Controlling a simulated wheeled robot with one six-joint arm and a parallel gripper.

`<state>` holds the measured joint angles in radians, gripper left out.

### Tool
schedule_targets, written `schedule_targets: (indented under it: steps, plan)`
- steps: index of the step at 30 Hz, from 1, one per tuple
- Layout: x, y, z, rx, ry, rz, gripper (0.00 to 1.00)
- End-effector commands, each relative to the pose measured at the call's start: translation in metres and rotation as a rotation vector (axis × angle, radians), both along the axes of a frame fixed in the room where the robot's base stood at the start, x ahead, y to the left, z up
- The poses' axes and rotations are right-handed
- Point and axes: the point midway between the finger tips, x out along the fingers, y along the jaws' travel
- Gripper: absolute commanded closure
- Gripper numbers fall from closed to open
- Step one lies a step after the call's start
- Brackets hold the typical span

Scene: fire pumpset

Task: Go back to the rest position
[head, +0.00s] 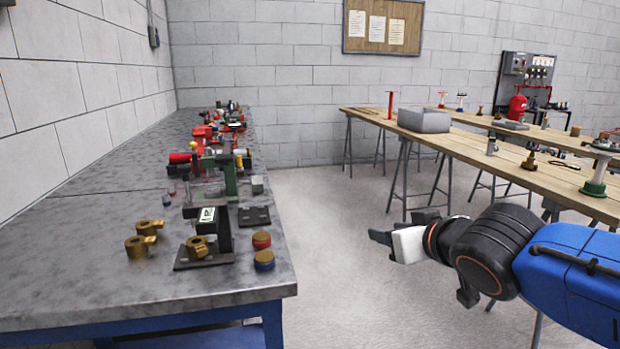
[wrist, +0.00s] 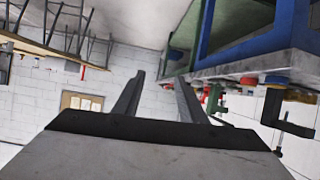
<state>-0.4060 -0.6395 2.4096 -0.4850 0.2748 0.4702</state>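My gripper (head: 392,240) is at the right in the head view, at the end of my blue and black arm. It hangs over the open floor between the grey workbench and the wooden tables, apart from both. In the wrist view my gripper (wrist: 160,90) shows two dark fingers standing apart with a gap between them. Nothing is held between them; only the wall shows through the gap. The wrist view is upside down.
A grey metal workbench (head: 90,255) at left bears brass fittings (head: 138,246), a black fixture (head: 207,235), and red and blue caps (head: 262,249). Wooden trestle tables (head: 470,150) at right bear a grey bin (head: 424,120) and several parts. The floor (head: 335,215) between is clear.

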Motion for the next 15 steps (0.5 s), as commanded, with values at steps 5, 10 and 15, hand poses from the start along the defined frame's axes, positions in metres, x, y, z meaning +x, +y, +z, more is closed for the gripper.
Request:
schedule_targets:
  steps: [5,10,15]
  plan:
    - [-0.032,-0.072,-0.057,-0.063,0.203,-0.17,0.62]
    - [-0.083,-0.115,-0.108,-0.087,0.419,-0.266,0.62]
    - [-0.132,-0.13,-0.145,-0.077,0.601,-0.299,0.62]
